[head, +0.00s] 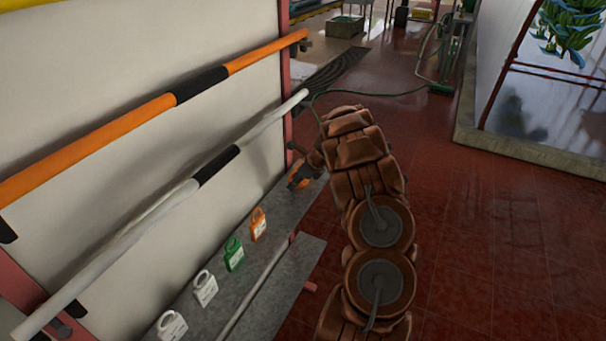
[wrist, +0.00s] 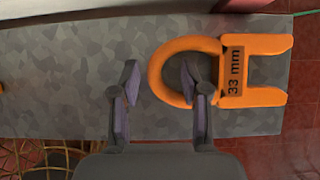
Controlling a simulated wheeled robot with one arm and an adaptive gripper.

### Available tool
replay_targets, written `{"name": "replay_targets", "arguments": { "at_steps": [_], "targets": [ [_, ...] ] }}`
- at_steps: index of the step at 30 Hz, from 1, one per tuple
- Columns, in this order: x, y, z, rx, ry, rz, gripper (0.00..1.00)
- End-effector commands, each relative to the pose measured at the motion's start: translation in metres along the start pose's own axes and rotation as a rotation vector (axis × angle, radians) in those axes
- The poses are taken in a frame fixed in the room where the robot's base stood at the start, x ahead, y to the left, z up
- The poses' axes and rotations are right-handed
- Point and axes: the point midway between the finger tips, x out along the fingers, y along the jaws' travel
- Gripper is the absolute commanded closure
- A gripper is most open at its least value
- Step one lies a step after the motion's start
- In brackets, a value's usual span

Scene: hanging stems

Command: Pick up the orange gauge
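The orange gauge (wrist: 257,95) lies flat on the grey shelf in the wrist view, with a ring at its left, a forked end at its right and a "33 mm" label. My gripper (wrist: 160,84) is open. Its right finger overlaps the ring's opening and its left finger is outside, so the ring's left band shows between them. I cannot tell whether the fingers touch it or how high they are. In the head view an orange gauge (head: 297,178) shows at the shelf's far end, partly hidden by my gripper.
Another orange gauge (head: 258,225), a green gauge (head: 234,256) and two white gauges (head: 205,290) sit nearer along the grey shelf (head: 222,313). Orange and white poles (head: 110,133) run along the wall above the shelf. The red floor (head: 500,240) at right is clear.

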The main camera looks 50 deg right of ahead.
Motion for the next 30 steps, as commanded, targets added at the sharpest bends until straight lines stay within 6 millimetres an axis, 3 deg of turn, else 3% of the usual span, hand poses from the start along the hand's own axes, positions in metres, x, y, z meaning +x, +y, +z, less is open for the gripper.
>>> {"name": "replay_targets", "arguments": {
  "at_steps": [1,12,30],
  "targets": [
    [0.0,0.0001,0.0,0.0,0.0,0.0,0.63],
    [0.0,0.0001,0.0,0.0,0.0,0.0,1.0],
    [-0.0061,-0.0003,0.0044,0.0,-0.001,0.0,1.0]
  ]
}}
